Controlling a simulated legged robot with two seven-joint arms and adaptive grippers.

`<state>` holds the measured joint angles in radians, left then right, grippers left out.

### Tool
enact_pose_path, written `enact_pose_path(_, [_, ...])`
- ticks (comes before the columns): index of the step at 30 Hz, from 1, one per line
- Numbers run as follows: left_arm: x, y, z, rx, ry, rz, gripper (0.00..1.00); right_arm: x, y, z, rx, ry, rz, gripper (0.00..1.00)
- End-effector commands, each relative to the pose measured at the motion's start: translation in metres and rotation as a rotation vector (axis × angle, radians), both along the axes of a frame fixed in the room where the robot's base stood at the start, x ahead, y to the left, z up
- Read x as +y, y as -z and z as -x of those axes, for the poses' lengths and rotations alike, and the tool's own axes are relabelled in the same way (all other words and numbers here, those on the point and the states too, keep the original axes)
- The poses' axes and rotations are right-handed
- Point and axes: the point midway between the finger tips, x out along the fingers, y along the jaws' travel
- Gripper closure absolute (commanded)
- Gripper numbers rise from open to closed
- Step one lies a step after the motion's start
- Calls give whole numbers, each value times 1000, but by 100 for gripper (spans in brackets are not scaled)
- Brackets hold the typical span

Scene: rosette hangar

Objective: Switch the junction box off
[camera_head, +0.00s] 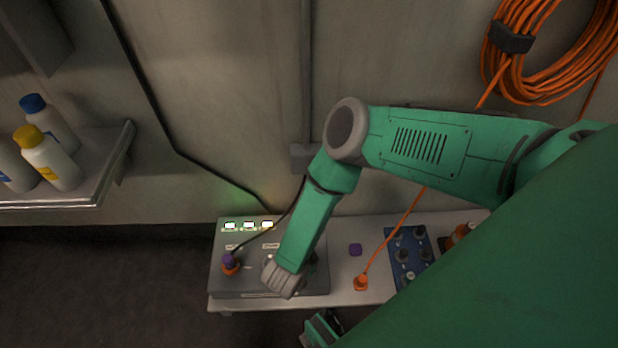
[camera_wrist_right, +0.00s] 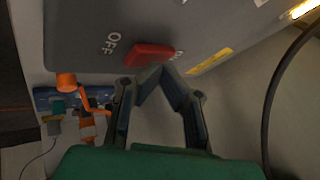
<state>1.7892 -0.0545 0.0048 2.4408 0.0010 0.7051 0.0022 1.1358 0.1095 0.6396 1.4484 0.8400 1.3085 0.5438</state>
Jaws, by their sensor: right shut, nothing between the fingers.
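The grey junction box (camera_head: 222,285) stands at the left end of the bench in the head view, with several lit windows at its back edge. In the right wrist view, its grey face (camera_wrist_right: 80,35) carries a red rocker switch (camera_wrist_right: 150,55) marked OFF on the left. In the head view my right forearm hides the switch and fingertips. A green part (camera_head: 320,330) at the bottom edge looks like my left gripper; its fingers are unclear.
A shelf (camera_head: 95,180) with bottles is at left. An orange cable coil (camera_head: 540,85) hangs at upper right.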

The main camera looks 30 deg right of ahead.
Motion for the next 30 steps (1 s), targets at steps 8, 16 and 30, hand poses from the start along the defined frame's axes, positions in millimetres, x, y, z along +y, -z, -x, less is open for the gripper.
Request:
enact_pose_path(8, [0, 0, 0, 0, 0, 0, 60, 1, 1, 1, 2, -1, -3, 100])
enact_pose_path(16, [0, 0, 0, 0, 0, 0, 60, 2, 5, 2, 3, -2, -5, 100])
enact_pose_path(30, [0, 1, 0, 0, 0, 0, 60, 3, 12, 4, 7, -2, -8, 100])
